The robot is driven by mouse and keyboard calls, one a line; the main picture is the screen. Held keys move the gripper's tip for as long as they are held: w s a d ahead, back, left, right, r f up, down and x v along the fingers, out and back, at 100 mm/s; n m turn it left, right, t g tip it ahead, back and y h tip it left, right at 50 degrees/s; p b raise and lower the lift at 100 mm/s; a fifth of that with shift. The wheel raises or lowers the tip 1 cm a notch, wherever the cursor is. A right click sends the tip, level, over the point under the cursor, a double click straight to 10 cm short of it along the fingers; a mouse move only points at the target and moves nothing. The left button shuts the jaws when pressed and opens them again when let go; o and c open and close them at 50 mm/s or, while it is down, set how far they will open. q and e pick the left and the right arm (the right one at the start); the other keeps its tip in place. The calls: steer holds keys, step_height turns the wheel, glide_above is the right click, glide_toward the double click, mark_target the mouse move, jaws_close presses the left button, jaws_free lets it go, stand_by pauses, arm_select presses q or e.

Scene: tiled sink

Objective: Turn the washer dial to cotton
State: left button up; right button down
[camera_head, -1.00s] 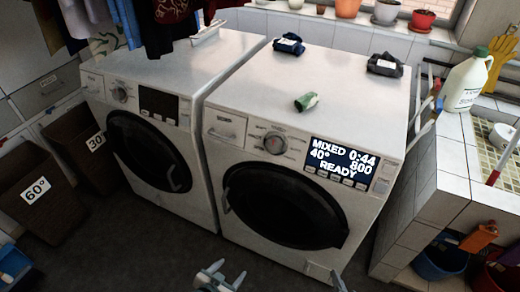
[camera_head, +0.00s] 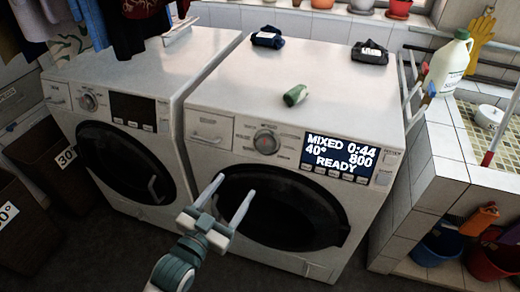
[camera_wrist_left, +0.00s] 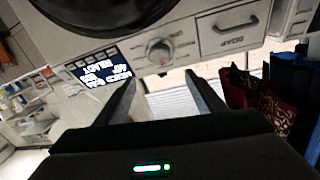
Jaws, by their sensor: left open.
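The washer dial (camera_head: 267,141) is a round grey knob on the front panel of the right-hand washer (camera_head: 222,95). The washer's display (camera_head: 340,152) reads MIXED, 0:44, 40°, 800, READY. My left gripper (camera_head: 229,187) is open and empty, below the dial and in front of the round door, with its fingers pointing up toward the panel. In the left wrist view the dial (camera_wrist_left: 159,51) appears beyond the spread fingers (camera_wrist_left: 159,88), apart from them. The dial's small labels are too small to read. My right gripper is not in view.
A second washer (camera_head: 120,75) stands at the left. A tiled ledge (camera_head: 420,190) with a white jug (camera_head: 449,65) borders the right side. Baskets stand at the left.

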mark_target(263, 147)
arm_select(q)
steer(key=shift+w, duration=0.1)
steer(key=p+x, duration=0.3)
steer(key=x, duration=1.2)
steer(key=shift+w, duration=0.25)
steer(key=shift+w+d, duration=0.35)
steer(key=shift+w, duration=0.25)
steer(key=shift+w+d, duration=0.1)
steer(key=shift+w, duration=0.1)
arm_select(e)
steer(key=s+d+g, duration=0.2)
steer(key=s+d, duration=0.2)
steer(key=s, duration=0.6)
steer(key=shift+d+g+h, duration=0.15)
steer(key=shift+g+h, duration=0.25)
arm_select(q)
steer(key=shift+c, duration=0.3)
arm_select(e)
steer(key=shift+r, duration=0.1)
arm_select(q)
steer(key=c, duration=1)
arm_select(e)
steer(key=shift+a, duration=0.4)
